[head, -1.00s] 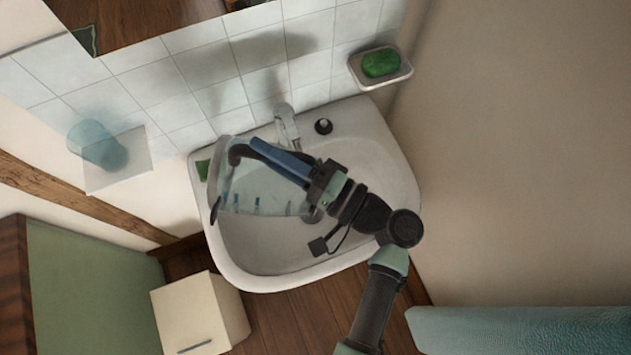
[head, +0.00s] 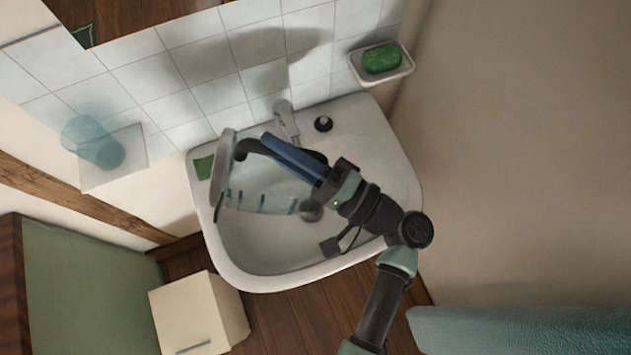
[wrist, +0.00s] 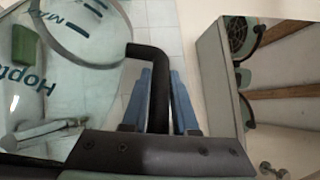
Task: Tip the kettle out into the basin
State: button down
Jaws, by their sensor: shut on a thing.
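The kettle (head: 262,203) is clear glass with dark markings and a black handle. In the head view it is tilted on its side above the white basin (head: 245,272), its grey round end (head: 223,165) facing left. My gripper (head: 268,143) has blue fingers and is shut on the kettle's handle. In the wrist view the black handle (wrist: 157,85) runs between the blue fingers and the glass body (wrist: 85,95) fills the left. I cannot tell whether any water is in the kettle or flowing out.
A chrome tap (head: 286,118) stands at the basin's back, close to my gripper. A black-topped knob (head: 323,124) is to its right. A soap dish (head: 408,71) with green soap and a shelf with a blue tumbler (head: 92,142) are on the wall. A cream cabinet (head: 190,315) stands at lower left.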

jog(key=shift+m+t+y, duration=0.6)
jog(key=shift+t+y, duration=0.2)
jog(key=shift+s+d+r+b, duration=0.2)
jog(key=shift+d+b, duration=0.55)
jog(key=shift+d, duration=0.25)
jog(key=shift+s+d+r+b, duration=0.15)
jog(key=shift+d+b, duration=0.55)
jog(key=shift+d, duration=0.3)
jog(key=shift+s+d+f+m+t+y+b, duration=0.1)
jog(key=shift+s+d+m+t+y+b, duration=0.2)
jog(key=shift+d+b, duration=0.4)
jog(key=shift+w+d+f+m+t+y+b, duration=0.1)
jog(key=shift+d+m+t+b, duration=0.3)
jog(key=shift+d, duration=0.45)
jog(key=shift+s+d+f+m+t+b, duration=0.2)
jog(key=shift+d+f+m+t+b, duration=0.25)
jog(key=shift+d+b, duration=0.45)
jog(key=shift+s+d+f+m+t+b, duration=0.2)
jog(key=shift+d+f+t+b, duration=0.4)
jog(key=shift+b, duration=0.45)
dwell(0.7)
jog(key=shift+d+f+m+t+b, duration=0.2)
jog(key=shift+d+m+t+b, duration=0.15)
jog(key=shift+d+b, duration=0.1)
dwell(0.5)
